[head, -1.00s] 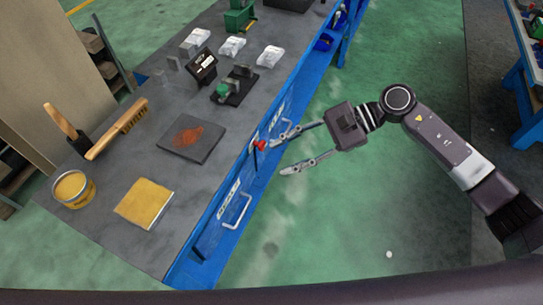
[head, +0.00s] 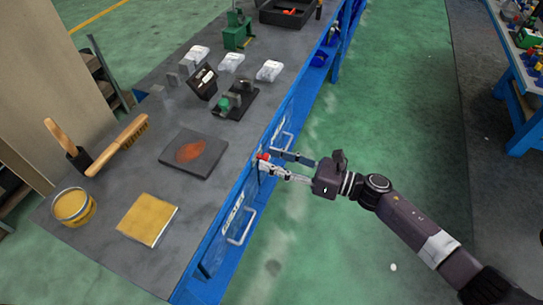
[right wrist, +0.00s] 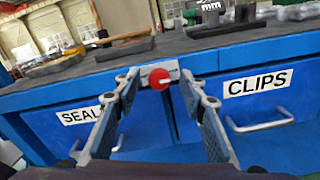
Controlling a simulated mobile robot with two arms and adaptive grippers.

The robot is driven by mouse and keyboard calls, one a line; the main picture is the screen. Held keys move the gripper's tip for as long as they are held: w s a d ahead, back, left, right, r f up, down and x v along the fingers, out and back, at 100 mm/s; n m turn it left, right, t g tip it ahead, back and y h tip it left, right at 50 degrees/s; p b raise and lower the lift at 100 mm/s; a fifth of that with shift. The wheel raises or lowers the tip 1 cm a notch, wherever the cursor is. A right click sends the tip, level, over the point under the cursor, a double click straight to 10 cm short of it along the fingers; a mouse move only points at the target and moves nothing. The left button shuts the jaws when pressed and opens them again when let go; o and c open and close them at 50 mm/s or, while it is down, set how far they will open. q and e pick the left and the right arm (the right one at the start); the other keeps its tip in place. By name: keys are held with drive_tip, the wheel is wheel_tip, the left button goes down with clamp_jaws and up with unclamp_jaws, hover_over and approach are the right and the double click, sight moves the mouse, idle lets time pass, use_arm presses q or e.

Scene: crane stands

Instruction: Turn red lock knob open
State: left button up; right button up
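The red lock knob (head: 263,157) is on the blue front of the workbench, near the top edge. In the right wrist view the red knob (right wrist: 159,79) sits in front of a small grey plate, between the drawers labelled SEAL… and CLIPS. My right gripper (head: 269,161) reaches in from the right at the knob. In the right wrist view its fingers (right wrist: 160,77) are spread, one on each side of the knob, with gaps visible; contact is not evident. My left gripper is not in view.
The grey bench top (head: 120,190) carries a yellow tin (head: 74,207), a brush (head: 118,145), a yellow pad (head: 149,219) and a dark plate (head: 194,152). A drawer handle (head: 243,228) juts from the bench front. The green floor (head: 330,240) beside the bench is clear.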

drive_tip(key=shift+w+a, duration=0.2)
drive_tip(key=shift+a, duration=0.2)
drive_tip(key=shift+c, duration=0.4)
clamp_jaws()
